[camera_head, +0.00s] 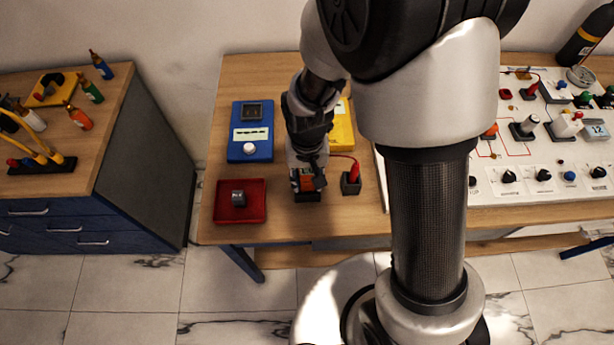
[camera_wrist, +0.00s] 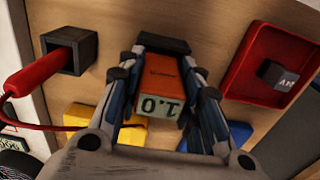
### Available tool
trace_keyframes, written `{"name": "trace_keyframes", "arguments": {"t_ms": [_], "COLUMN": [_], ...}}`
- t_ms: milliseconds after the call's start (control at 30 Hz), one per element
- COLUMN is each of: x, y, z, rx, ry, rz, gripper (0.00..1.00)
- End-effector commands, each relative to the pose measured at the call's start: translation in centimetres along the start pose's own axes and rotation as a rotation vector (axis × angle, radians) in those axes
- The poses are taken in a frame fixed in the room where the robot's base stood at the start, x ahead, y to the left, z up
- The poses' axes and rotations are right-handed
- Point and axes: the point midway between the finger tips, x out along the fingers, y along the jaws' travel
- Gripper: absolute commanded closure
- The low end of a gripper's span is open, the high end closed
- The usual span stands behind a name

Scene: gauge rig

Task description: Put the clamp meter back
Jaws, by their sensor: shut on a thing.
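My gripper (camera_head: 308,178) is shut on an orange block-shaped device, which I take to be the clamp meter (camera_head: 307,183). In the wrist view my gripper (camera_wrist: 160,88) has a finger on each side of the clamp meter (camera_wrist: 161,74), whose pale face reads 1.0, upside down. A dark block or holder (camera_head: 307,197) shows at its lower end, near the table's front edge; it also shows in the wrist view (camera_wrist: 163,43). I cannot tell whether the meter rests in it or just above it.
A red tray (camera_head: 221,213) with a small dark block (camera_head: 238,199) lies left. A red probe (camera_head: 354,171) stands in a dark holder (camera_head: 351,187) close on the right. A blue meter (camera_head: 250,145) and yellow meter (camera_head: 342,130) lie behind. A white panel (camera_head: 500,157) is farther right.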

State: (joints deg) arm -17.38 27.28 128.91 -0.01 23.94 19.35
Motion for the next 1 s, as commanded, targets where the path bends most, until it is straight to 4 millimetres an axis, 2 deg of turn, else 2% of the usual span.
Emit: {"name": "trace_keyframes", "arguments": {"t_ms": [300,333,600,1000], "x": [0.25,0.20,0.12,-0.41], "y": [-0.03,-0.02,-0.02,-0.03], "z": [-0.08,-0.07,-0.07,-0.08], "rx": [0.000,0.000,0.000,0.000], "ry": [0.002,0.002,0.002,0.002], "rz": [-0.001,-0.001,-0.001,-0.001], "gripper": [0.95,0.66,0.48,0.47]}}
